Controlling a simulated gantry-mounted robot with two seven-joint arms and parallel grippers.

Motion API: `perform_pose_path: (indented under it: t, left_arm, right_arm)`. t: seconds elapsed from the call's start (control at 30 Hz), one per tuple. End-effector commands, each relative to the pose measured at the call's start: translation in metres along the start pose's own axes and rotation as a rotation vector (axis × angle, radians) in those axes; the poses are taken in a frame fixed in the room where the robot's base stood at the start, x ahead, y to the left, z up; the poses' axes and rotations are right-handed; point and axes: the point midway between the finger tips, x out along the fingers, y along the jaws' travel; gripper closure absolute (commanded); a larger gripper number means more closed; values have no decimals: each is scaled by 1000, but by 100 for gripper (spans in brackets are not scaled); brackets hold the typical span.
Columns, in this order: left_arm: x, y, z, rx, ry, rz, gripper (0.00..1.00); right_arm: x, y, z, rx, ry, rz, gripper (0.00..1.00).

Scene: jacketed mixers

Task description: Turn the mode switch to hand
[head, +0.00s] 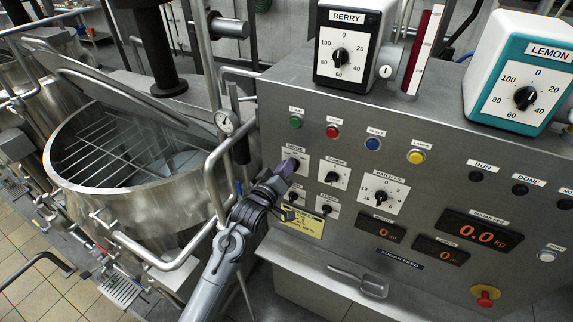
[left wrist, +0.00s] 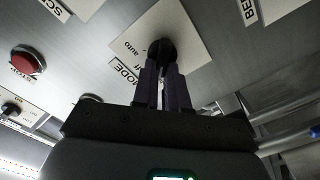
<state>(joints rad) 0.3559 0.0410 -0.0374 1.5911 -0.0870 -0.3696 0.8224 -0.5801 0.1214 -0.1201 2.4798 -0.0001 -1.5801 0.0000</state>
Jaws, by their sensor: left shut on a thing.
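The mode switch shows in the left wrist view as a dark round knob (left wrist: 161,48) on a white plate (left wrist: 180,28). The hand mark is not visible, and the knob's pointer direction is hidden by my fingers. My left gripper (left wrist: 161,72) is shut on the knob, one finger on each side. In the head view my left gripper (head: 287,168) covers most of the switch, with its white plate (head: 300,157) showing behind. My right gripper is not in view.
Close by are other small switches (head: 334,178), a larger dial (head: 381,196), and green (head: 295,122), red (head: 332,132), blue (head: 375,143) and yellow (head: 416,157) buttons. BERRY (head: 342,55) and LEMON (head: 526,95) dial boxes stand above. A steel mixer (head: 140,165) with a pipe rail is at left.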

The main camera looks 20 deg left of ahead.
Motion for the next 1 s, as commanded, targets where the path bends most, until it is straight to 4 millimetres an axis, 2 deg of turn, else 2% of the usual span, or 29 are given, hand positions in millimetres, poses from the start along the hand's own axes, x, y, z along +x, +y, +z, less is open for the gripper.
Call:
perform_pose_path:
  t: [0.63, 0.67, 0.8, 0.83, 1.0]
  left_arm:
    - [0, -1, 0, -64, 1, 0, 100]
    - [0, -1, 0, -64, 1, 0, 86]
    - [0, -1, 0, -63, 1, 0, 64]
    - [0, -1, 0, -62, 1, 0, 62]
    - [0, -1, 0, -62, 0, 0, 62]
  right_arm:
    - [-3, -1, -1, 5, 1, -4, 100]
    - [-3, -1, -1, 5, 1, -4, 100]
    - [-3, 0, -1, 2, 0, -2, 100]
    - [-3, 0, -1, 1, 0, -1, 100]
    - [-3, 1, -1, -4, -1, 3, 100]
